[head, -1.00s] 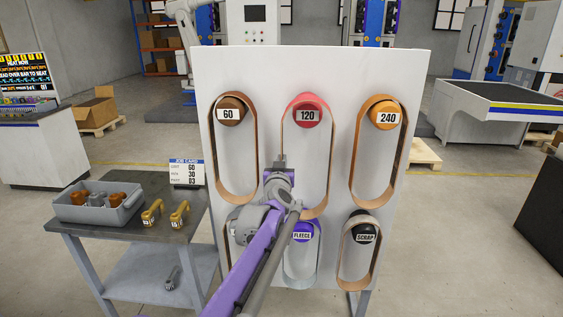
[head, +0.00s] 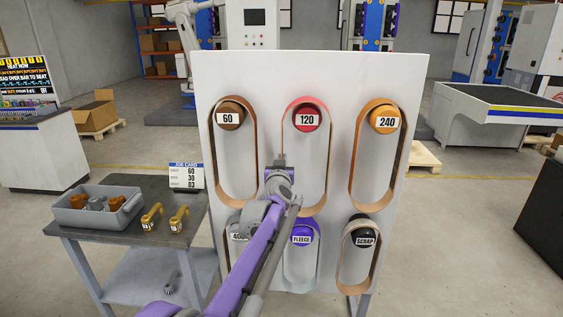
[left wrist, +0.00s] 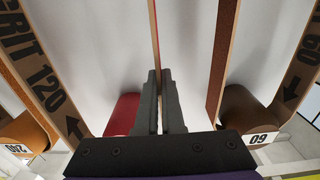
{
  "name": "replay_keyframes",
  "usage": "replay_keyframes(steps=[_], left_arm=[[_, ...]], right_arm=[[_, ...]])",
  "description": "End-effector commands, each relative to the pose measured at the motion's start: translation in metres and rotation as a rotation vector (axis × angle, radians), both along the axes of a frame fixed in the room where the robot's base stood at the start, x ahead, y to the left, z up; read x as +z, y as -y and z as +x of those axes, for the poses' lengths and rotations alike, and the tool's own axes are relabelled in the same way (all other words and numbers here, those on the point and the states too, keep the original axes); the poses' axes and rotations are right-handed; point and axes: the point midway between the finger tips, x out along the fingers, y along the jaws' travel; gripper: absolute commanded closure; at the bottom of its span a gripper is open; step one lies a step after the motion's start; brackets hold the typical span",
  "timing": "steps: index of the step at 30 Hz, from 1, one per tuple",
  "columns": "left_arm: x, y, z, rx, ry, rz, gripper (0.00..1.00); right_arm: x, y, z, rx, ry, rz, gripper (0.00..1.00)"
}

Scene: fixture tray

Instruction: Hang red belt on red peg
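The red peg (head: 306,117) with the 120 label is at the top middle of the white board. The red belt (head: 326,170), a long loop with tan edges, surrounds this peg and hangs down below it. My left gripper (head: 281,160) is at the belt's left strand, below the peg. In the left wrist view the strand runs between the two fingertips (left wrist: 160,75), which are close together on it. The belt's other strand (left wrist: 38,65), printed GRIT 120, and the red peg (left wrist: 122,115) are at left there. My right gripper is out of view.
Brown (head: 230,114) and orange (head: 384,117) pegs with belts flank the red one on the board (head: 410,75). A lower row includes purple (head: 302,232) and black (head: 361,230) pegs with belts. A grey bin (head: 75,216) stands on the side table at left.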

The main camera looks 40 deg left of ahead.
Motion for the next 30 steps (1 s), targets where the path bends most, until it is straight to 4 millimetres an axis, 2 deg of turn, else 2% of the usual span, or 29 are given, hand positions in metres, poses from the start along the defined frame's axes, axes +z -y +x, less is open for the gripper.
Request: replay_keyframes(steps=[12, 30], left_arm=[[0.000, -0.001, 0.002, 0.000, 0.000, 0.000, 1.00], [0.000, -0.013, 0.021, 0.000, 0.000, 0.000, 1.00]], right_arm=[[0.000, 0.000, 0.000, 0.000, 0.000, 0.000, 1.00], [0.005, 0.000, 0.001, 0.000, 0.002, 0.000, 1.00]])
